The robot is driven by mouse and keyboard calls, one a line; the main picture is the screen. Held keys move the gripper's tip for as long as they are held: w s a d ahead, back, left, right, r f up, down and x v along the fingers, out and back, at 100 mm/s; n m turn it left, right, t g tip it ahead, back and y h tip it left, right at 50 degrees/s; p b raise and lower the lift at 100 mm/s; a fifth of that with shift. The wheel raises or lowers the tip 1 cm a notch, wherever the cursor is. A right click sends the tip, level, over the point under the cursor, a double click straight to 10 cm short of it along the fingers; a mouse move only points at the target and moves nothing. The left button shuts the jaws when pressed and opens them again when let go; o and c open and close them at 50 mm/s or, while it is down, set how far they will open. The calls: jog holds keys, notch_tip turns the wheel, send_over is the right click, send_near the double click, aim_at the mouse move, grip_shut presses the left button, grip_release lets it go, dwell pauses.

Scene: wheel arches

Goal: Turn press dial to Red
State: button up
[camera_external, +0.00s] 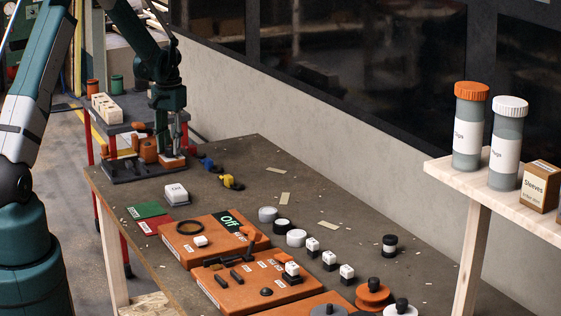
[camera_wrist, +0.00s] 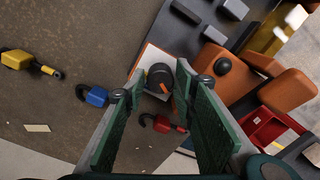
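A round black dial with an orange pointer mark (camera_wrist: 161,80) shows in the wrist view, on a square base with a white top and orange side (camera_wrist: 148,64). I take it for the press dial; no Red marking is readable. My gripper (camera_wrist: 162,92) is open, with its green fingers on either side of the dial in this view; contact cannot be told. In the external view my gripper (camera_external: 174,143) points down over the white-topped orange base (camera_external: 173,161) at the table's far end. The dial itself is mostly hidden there by the fingers.
Red, blue (camera_wrist: 96,96) and yellow (camera_wrist: 17,59) padlocks lie beside the base. Orange blocks (camera_wrist: 286,92) stand close on the other side. Orange panels (camera_external: 205,235) and several small knobs cover the nearer table. A shelf with bottles (camera_external: 469,130) stands at right.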

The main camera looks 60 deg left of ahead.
aim_at(170, 146)
jog(key=shift+m, duration=0.4)
jog(key=m+p, duration=0.4)
jog(key=m, duration=0.1)
jog(key=shift+r+m+p, duration=0.1)
jog(key=shift+m+p, duration=0.2)
jog(key=shift+p, duration=0.05)
notch_tip(170, 146, up, 8)
jog(key=shift+d+f, duration=0.1)
jog(key=shift+d, duration=0.05)
jog(key=d+r+b, duration=0.1)
jog(key=d+r, duration=0.3)
jog(key=d, duration=0.3)
jog(key=d+r+n+t+b, duration=0.1)
jog(key=d+r+b, duration=0.1)
jog(key=d+r, duration=0.2)
jog(key=d+r+t+b, duration=0.1)
jog(key=d+r, duration=0.3)
jog(key=d, duration=0.6)
jog(key=shift+w+d+r+n+y+b, duration=0.3)
jog(key=shift+w+r+y+b, duration=0.05)
jog(key=shift+w+r+y, duration=0.05)
jog(key=shift+d, duration=0.15)
dwell(0.4)
